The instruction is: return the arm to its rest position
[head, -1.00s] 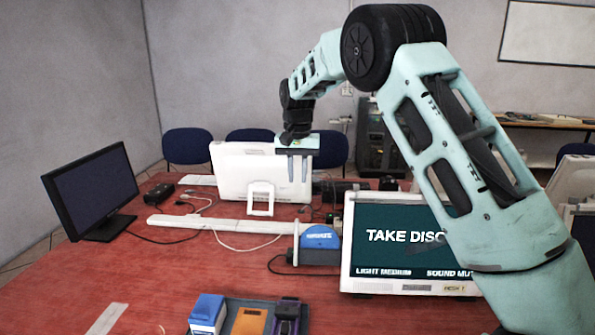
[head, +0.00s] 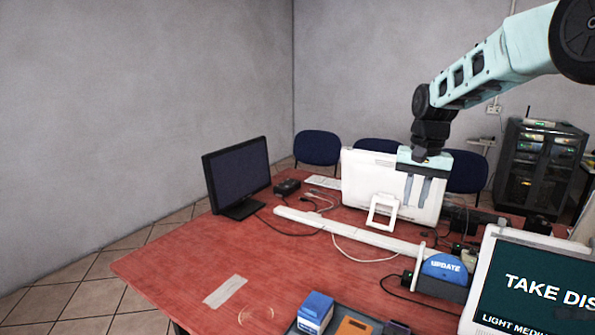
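My arm (head: 500,65) reaches in from the upper right of the head view, pale teal with black joints. My gripper (head: 416,190) points down in front of the right part of a white monitor (head: 360,178) seen from its back. Its two grey fingers are apart, with a gap between them and nothing held. It hangs above the far part of the red table; its exact height over the table is hard to tell.
A white bar (head: 340,228) and thin cables lie below the gripper. A black monitor (head: 237,178) stands left, a blue-and-white UPDATE unit (head: 443,268) and a screen (head: 540,285) right. A tray with a blue box (head: 315,310) is in front. The red table's (head: 200,270) left side is mostly clear.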

